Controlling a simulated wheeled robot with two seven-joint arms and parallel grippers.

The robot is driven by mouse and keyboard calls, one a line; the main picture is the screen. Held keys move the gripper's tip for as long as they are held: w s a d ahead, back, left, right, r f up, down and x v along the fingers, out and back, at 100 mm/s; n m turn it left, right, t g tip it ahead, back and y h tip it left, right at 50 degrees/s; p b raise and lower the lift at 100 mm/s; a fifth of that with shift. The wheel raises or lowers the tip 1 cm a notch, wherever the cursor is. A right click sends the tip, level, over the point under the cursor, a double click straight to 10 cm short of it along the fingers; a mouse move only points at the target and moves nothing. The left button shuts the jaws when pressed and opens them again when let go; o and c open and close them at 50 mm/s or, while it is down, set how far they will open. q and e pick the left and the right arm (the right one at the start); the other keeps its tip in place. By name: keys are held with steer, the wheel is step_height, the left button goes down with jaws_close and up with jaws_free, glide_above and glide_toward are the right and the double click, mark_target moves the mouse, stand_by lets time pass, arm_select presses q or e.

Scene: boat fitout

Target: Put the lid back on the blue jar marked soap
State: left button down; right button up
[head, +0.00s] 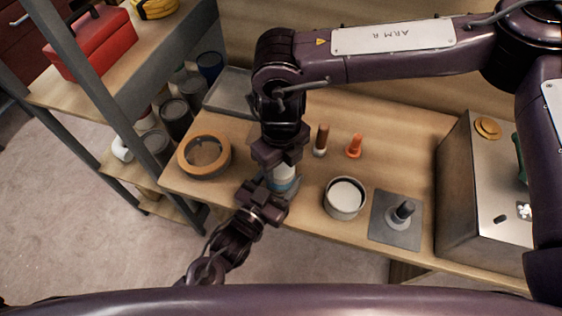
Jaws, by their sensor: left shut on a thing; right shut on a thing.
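A small pale jar (284,176) with a blue band stands near the front edge of the wooden bench (400,128). Most of it is hidden by my two grippers, and no soap marking is readable. My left gripper (277,197) comes in from the front, low at the jar's side, and is shut on the jar. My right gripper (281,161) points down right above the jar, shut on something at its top. The fingers hide that thing, probably the lid. I cannot tell whether it touches the jar's rim.
An orange ring (185,160) lies left of the jar. A wooden-handled tool (321,139) and an orange object (355,146) stand behind. A round white-topped tin (345,197), a grey plate with a post (381,228) and a metal box (455,185) are to the right.

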steer(key=m, duration=1.8)
steer(key=shift+m, duration=0.3)
steer(key=m, duration=0.5)
steer(key=shift+m, duration=0.3)
steer(key=o, duration=1.2)
steer(key=shift+c, duration=0.2)
steer(key=shift+r, duration=0.1)
step_height(320, 180, up, 12)
